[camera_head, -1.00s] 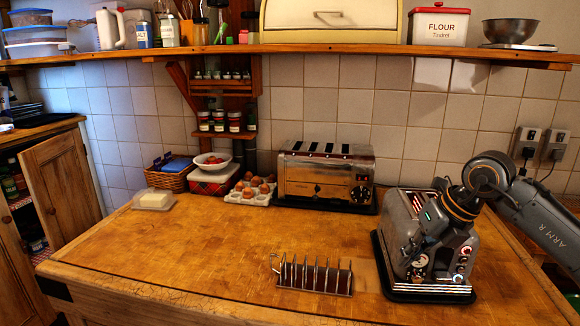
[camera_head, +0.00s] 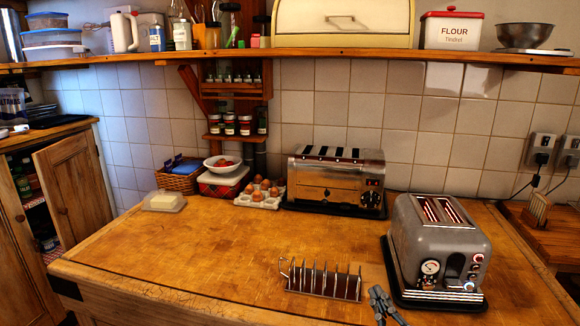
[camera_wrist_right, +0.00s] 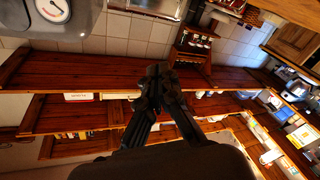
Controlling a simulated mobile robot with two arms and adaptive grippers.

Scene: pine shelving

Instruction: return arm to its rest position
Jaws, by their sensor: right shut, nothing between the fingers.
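My right gripper (camera_head: 377,292) shows at the bottom of the head view, its fingertips pointing up, between the toast rack (camera_head: 325,281) and the two-slot toaster (camera_head: 440,250). It is shut and empty. In the right wrist view its fingertips (camera_wrist_right: 158,72) meet in the middle, with shelves and wall tiles tilted behind them. The rest of the right arm is out of the head view. My left gripper is in neither view.
The two-slot grey toaster glows red in its slots. A longer chrome toaster (camera_head: 335,180) stands at the back of the wooden worktop (camera_head: 190,245), beside eggs in a tray (camera_head: 262,193) and a butter dish (camera_head: 164,201). The worktop's left and middle are clear.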

